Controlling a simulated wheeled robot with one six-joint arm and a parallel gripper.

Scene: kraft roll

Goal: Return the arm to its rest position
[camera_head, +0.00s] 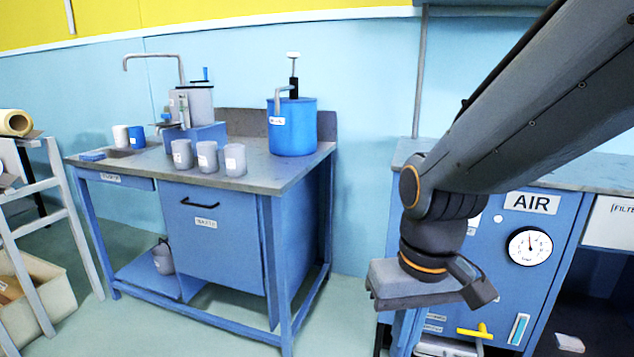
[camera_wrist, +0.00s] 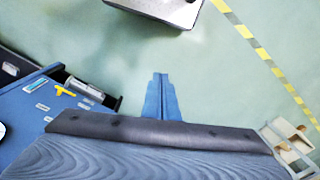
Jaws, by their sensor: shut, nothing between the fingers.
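My arm (camera_head: 540,110) comes in from the upper right in the head view and bends down at the wrist. The grey gripper body (camera_head: 415,285) hangs in front of the blue AIR cabinet; I cannot make out its fingertips clearly there. In the wrist view the two blue fingers of my gripper (camera_wrist: 161,80) lie together, shut and empty, with pale green floor behind them.
A blue workbench (camera_head: 230,185) stands at left with a blue tank (camera_head: 292,128) and several grey cups. The AIR cabinet (camera_head: 480,270) is close to the gripper, with a gauge (camera_head: 529,246) and yellow valve handle (camera_head: 475,332). A shelf frame (camera_head: 35,215) stands far left.

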